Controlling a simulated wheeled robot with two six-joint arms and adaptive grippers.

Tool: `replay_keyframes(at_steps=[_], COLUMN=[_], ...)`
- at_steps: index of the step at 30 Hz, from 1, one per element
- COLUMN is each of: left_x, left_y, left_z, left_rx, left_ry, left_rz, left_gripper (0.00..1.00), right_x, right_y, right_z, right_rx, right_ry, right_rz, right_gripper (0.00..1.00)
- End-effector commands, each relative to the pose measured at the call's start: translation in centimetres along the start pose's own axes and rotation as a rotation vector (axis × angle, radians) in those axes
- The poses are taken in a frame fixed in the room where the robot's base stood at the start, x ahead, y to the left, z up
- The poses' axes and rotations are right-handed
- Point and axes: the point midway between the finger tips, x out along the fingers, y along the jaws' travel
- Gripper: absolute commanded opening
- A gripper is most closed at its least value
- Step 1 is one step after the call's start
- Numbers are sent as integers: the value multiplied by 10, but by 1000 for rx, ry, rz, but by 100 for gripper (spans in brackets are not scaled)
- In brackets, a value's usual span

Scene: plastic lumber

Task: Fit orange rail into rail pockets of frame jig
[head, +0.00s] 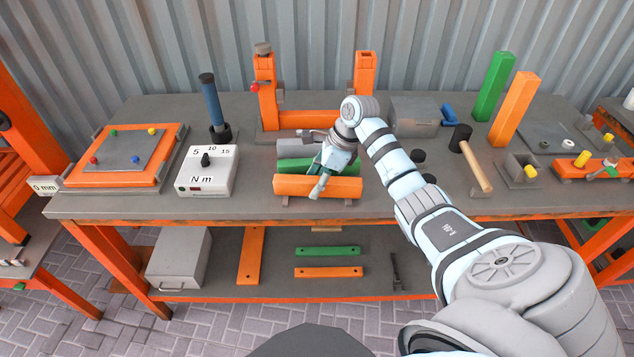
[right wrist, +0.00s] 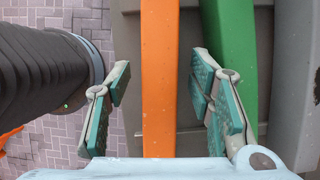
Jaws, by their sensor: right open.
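The orange rail (head: 290,185) lies across low supports near the front edge of the bench, in front of a green rail (head: 292,165) and a grey rail (head: 289,149). My right gripper (head: 325,180) is over the orange rail. In the right wrist view its open fingers (right wrist: 165,105) stand on either side of the orange rail (right wrist: 160,60), apart from it. The right finger overlaps the green rail (right wrist: 236,45) in that view. An orange frame with two uprights (head: 265,100), which looks like the frame jig, stands behind the rails. Its pockets cannot be made out. My left gripper is not in view.
A white torque box (head: 207,172) and blue-handled tool (head: 213,105) stand left of the rails. A mallet (head: 472,160), a grey box (head: 414,116) and upright green (head: 492,87) and orange (head: 515,110) posts stand right. A lower shelf holds more bars.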

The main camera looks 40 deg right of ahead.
Motion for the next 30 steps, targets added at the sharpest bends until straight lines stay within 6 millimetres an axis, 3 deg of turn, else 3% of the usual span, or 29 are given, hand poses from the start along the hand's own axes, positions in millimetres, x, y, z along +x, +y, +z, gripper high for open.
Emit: replay_keyframes(at_steps=[3,12,23,26,30], left_x=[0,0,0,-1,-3], left_y=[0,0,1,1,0], left_z=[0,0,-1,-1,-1], left_rx=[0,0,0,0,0], left_ry=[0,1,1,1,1], left_rz=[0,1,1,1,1], left_gripper=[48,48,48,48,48], right_x=[0,-1,-3,-11,-36], right_y=[0,0,0,-1,-1], right_z=[0,0,1,4,16], right_rx=[0,1,0,1,-1], right_ry=[0,0,-2,-2,-4], right_rz=[0,0,-2,-2,-5], right_gripper=[47,0,0,0,0])
